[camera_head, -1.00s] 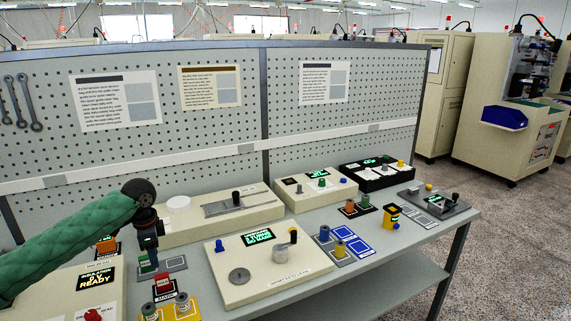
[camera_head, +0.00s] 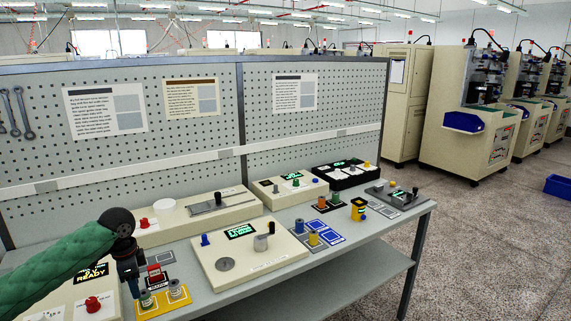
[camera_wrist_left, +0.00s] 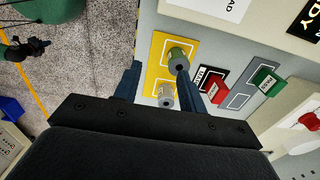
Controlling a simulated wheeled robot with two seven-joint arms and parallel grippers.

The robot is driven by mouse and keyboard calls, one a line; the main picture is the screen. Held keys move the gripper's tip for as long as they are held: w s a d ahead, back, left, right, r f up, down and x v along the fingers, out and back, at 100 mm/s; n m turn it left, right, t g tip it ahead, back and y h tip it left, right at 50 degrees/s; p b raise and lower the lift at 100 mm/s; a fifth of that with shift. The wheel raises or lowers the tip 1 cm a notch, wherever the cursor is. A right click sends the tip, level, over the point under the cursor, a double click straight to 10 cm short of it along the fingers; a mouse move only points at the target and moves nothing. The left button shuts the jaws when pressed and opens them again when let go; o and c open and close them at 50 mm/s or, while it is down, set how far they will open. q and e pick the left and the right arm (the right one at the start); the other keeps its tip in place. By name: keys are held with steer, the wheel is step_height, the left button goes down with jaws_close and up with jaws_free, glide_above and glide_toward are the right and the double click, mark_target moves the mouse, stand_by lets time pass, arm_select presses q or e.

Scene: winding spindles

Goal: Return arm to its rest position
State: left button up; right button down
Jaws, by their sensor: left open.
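My left arm (camera_head: 70,257) has a green quilted sleeve and comes in from the left. Its gripper (camera_head: 132,284) points down beside the yellow tray (camera_head: 186,302) at the near left of the bench. In the left wrist view the left gripper's two fingers (camera_wrist_left: 156,82) are apart, with nothing held. Past them lie the yellow tray (camera_wrist_left: 157,53), a green-ended spool (camera_wrist_left: 177,58) and a silver spool (camera_wrist_left: 166,96). A green sleeve and dark gripper (camera_wrist_left: 27,46), likely my right one, show at the upper left there; its jaw state is unclear.
A red-buttoned panel (camera_head: 93,304) stands close to the left arm. A cream panel with a display (camera_head: 240,231) and blue-marked tray (camera_head: 325,237) lie to the right. A pegboard (camera_head: 200,130) rises behind. Floor right of the bench is open, with a blue bin (camera_head: 558,186).

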arm_select(q)
steer(key=s+d+f+n+t+h, duration=0.1)
steer(key=s+d+f, duration=0.6)
steer(key=d+f, duration=0.25)
steer(key=s+d+f+t+h, duration=0.1)
steer(key=s+d+f, duration=0.7)
steer(key=d, duration=0.3)
steer(key=s+f+n+t+y, duration=0.25)
steer(key=s+n, duration=0.65)
steer(key=s, duration=1.4)
steer(key=s+d+f+g, duration=0.1)
steer(key=s+f, duration=0.1)
steer(key=f, duration=1.9)
steer(key=s+d+f+g+h, duration=0.1)
steer(key=s+d+f+g, duration=0.1)
steer(key=f, duration=2)
steer(key=shift+s, duration=0.4)
